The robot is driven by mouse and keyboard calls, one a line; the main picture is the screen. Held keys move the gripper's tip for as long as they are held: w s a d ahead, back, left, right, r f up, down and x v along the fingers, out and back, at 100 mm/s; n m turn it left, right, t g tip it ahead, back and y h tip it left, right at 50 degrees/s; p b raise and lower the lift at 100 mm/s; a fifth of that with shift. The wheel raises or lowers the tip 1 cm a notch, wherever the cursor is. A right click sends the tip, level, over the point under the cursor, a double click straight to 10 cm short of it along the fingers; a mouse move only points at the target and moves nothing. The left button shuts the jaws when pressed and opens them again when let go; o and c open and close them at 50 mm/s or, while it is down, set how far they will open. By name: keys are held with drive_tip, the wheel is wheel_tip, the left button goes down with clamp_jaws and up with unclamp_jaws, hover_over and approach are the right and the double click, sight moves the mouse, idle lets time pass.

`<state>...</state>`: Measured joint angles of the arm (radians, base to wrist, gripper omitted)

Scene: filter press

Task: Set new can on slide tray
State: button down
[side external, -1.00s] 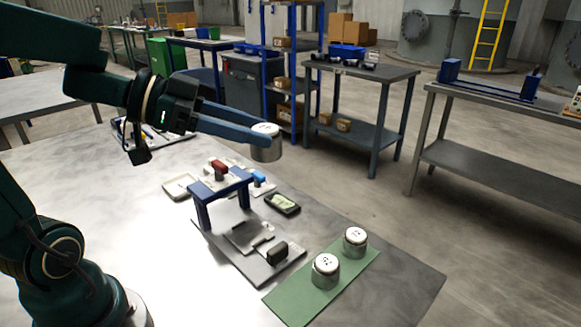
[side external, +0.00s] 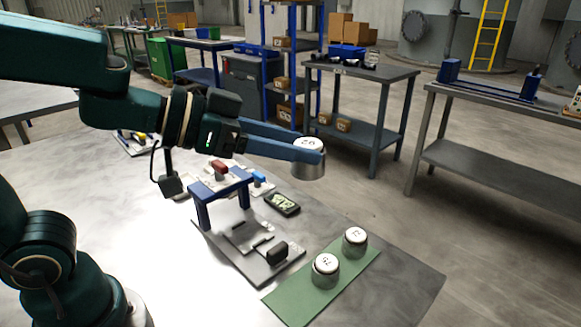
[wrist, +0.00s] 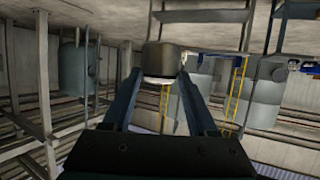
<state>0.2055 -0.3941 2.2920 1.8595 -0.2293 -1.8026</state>
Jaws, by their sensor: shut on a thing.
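My gripper (side external: 312,152) is shut on a grey can with a white, marked top (side external: 308,172), held up in the air above the table's far side. In the wrist view the can (wrist: 163,62) sits between the two finger tips. The slide tray (side external: 248,240) is a flat grey plate on the table, with a blue arch (side external: 222,192) over its far end and a dark block (side external: 277,252) on its near end. No can stands on the visible part of the tray. Two more cans with white tops, one nearer (side external: 326,270) and one farther (side external: 355,242), stand upright on a green mat.
The green mat (side external: 300,304) lies right of the tray. Bare table lies left of the tray.

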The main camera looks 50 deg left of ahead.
drive_tip(key=shift+s+d+f+n+y, duration=0.3)
drive_tip(key=shift+d+f, duration=0.15)
drive_tip(key=shift+d, duration=0.1)
drive_tip(key=shift+s+d+f+n+y, duration=0.15)
drive_tip(key=shift+d+f+n+y, duration=0.15)
drive_tip(key=shift+d+f, duration=0.2)
drive_tip(key=shift+a+f+n+t+y, duration=0.15)
drive_tip(key=shift+a+n+t+y, duration=0.15)
drive_tip(key=shift+n+y, duration=0.1)
drive_tip(key=w+a+f+n+g+y, duration=0.15)
drive_tip(key=a+n+g+y, duration=0.45)
drive_tip(key=a+n+y, duration=0.7)
drive_tip(key=shift+s+d+f+n+g+y, duration=0.15)
drive_tip(key=shift+f+n+g+y, duration=0.75)
drive_tip(key=shift+f, duration=1.75)
drive_tip(key=shift+s+d+f+n+g+y, duration=0.15)
drive_tip(key=shift+f+n+g+y, duration=0.7)
drive_tip(key=shift+f, duration=1.8)
drive_tip(key=shift+s+d+f+n+g+y, duration=0.1)
drive_tip(key=shift+d+f+n+g+y, duration=0.2)
drive_tip(key=shift+f+n+g, duration=1.5)
wheel_tip(320, 180, down, 2)
drive_tip(key=shift+w+f+m+t, duration=0.15)
drive_tip(key=shift+m+t, duration=0.4)
drive_tip(key=shift+t, duration=0.6)
drive_tip(key=shift+c, duration=0.5)
unclamp_jaws()
